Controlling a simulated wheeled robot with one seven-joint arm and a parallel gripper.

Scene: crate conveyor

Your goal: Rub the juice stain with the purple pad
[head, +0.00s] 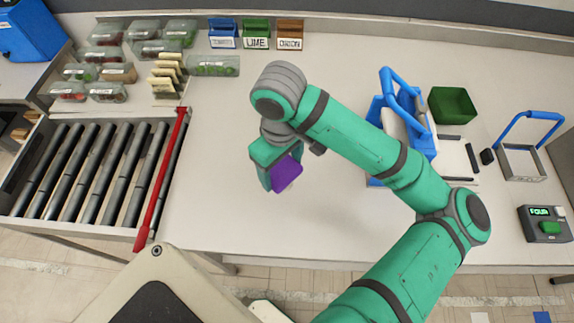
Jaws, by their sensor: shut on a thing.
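My gripper (279,170) is shut on the purple pad (287,174) over the left-middle part of the white table (215,205). The pad hangs tilted below the fingers, and a pale edge shows under its lower right side. I cannot tell whether the pad touches the table. No juice stain is visible to me on the bare table; my arm and gripper hide part of the surface.
A roller conveyor (85,172) with a red bar (163,175) lies at the left. Clear packs (160,47) and blue, green and brown bins (256,33) stand at the back. A blue-handled device (410,100), green tray (453,104) and scale (546,225) stand right. The table's front middle is clear.

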